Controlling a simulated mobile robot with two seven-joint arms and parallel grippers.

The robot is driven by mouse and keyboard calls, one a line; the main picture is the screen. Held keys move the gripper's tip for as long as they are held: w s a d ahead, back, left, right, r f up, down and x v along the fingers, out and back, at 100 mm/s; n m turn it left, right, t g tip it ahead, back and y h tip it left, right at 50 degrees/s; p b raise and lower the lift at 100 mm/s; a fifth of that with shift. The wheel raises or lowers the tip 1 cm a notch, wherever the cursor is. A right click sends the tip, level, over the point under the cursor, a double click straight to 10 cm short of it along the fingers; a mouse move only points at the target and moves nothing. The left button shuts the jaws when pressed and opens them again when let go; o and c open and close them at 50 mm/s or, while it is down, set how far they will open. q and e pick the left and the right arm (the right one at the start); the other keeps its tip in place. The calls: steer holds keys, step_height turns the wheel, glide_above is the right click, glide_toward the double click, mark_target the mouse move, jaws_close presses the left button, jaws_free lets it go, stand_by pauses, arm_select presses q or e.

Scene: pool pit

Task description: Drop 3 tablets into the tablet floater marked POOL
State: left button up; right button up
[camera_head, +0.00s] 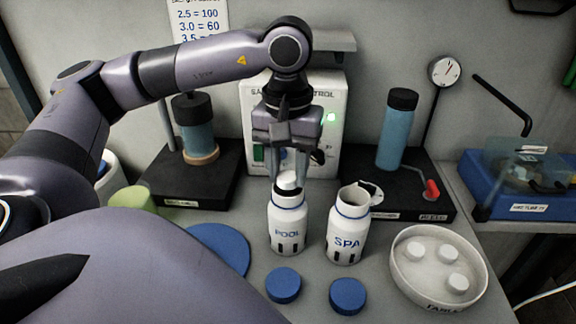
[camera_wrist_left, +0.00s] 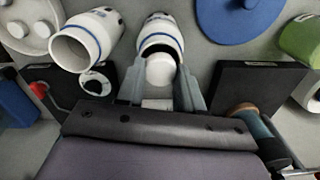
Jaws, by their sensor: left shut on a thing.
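The white floater marked POOL (camera_head: 288,228) stands upright and uncapped on the bench. My left gripper (camera_head: 289,178) points down over its mouth, shut on a white tablet (camera_head: 289,181). In the left wrist view the tablet (camera_wrist_left: 160,70) sits between the fingertips at the mouth of the POOL floater (camera_wrist_left: 160,27); whether it is inside the rim I cannot tell. The open floater marked SPA (camera_head: 347,228) stands just to the right. A round tray (camera_head: 402,275) at the right holds 3 white tablets (camera_head: 447,254). The inside of the POOL floater is mostly hidden. My right gripper is not in view.
Two blue caps (camera_head: 284,285) (camera_head: 348,295) lie in front of the floaters. A flat blue disc (camera_head: 219,248) and a green object (camera_head: 133,199) lie left. Black stands with blue cylinders (camera_head: 398,130) and a white control box (camera_head: 325,92) are behind.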

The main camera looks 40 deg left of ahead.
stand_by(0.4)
arm_select(q)
steer(key=o, duration=1.1)
steer(key=shift+r, duration=0.1)
step_height(320, 180, up, 4)
steer(key=shift+p, duration=1.25)
steer(key=shift+r, duration=0.9)
